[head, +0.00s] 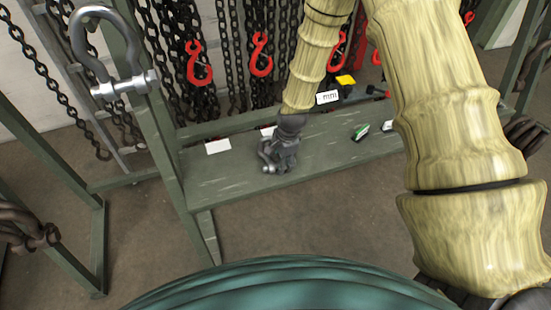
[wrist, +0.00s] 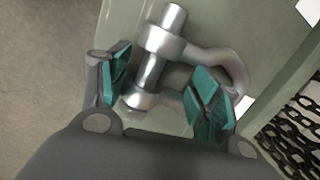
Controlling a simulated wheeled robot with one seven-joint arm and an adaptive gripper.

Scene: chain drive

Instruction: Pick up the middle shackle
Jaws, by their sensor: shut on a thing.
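A grey metal shackle with a straight pin (wrist: 153,70) and a curved bow lies at the green shelf (head: 225,178). In the wrist view it sits between the teal pads of my gripper (wrist: 160,95), with its lower eye between the fingers and its bow curving to the right. In the head view my gripper (head: 281,158) is low over the shelf. The shackle (head: 267,166) shows only partly at its left side; the gripper hides the rest. My gripper is shut on this shackle. I cannot tell whether it is clear of the shelf.
A large shackle (head: 108,50) shows at the upper left, near the camera. Black chains and red hooks (head: 261,55) hang behind the shelf. White labels (head: 218,146), a yellow-topped item (head: 345,82) and a small green-and-white item (head: 361,131) are nearby.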

